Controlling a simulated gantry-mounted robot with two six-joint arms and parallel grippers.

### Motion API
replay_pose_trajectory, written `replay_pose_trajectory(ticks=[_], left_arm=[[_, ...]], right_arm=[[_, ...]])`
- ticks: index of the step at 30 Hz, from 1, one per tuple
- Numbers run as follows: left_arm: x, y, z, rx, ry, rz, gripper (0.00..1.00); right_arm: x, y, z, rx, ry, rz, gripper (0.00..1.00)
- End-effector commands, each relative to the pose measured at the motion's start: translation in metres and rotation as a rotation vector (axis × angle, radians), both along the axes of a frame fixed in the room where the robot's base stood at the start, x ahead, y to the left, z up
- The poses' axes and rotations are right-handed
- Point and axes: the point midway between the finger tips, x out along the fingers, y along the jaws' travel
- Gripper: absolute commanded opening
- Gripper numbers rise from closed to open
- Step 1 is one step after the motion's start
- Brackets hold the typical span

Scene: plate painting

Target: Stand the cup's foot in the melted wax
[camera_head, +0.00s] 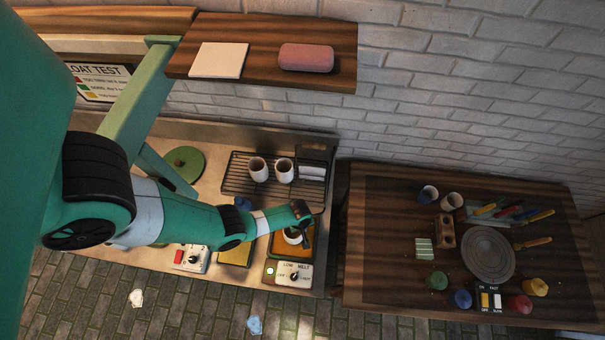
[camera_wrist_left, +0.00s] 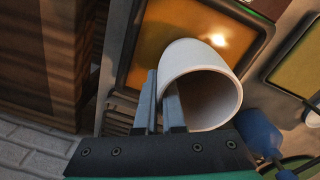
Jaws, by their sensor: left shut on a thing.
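My left gripper (camera_head: 305,232) is at the wax pan in the head view. The left wrist view shows its two fingers (camera_wrist_left: 160,105) shut on the wall of a white cup (camera_wrist_left: 205,60), one finger outside and one inside the mouth. The cup also shows in the head view (camera_head: 292,237), partly hidden by the gripper. Amber melted wax (camera_wrist_left: 165,35) fills the square pan (camera_head: 291,258) under the cup. The cup's foot is hidden, so I cannot tell whether it touches the wax. My right gripper is not in view.
A second pan (camera_head: 234,254) of yellow wax stands to the left. A wire rack (camera_head: 236,185) behind holds two white cups (camera_head: 258,169). A blue-handled tool (camera_wrist_left: 258,132) is close beside the cup. The wooden table (camera_head: 385,278) with a round wheel (camera_head: 488,254) is right.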

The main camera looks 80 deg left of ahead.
Motion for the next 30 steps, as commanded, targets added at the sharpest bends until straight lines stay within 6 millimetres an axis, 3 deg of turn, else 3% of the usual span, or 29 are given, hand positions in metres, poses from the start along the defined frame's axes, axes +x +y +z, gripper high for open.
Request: replay_pose_trajectory(ticks=[30], left_arm=[[0.0002, 0.0, -0.0066, 0.0, 0.0, 0.0, 0.0]], right_arm=[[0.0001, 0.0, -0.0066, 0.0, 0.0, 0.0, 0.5]])
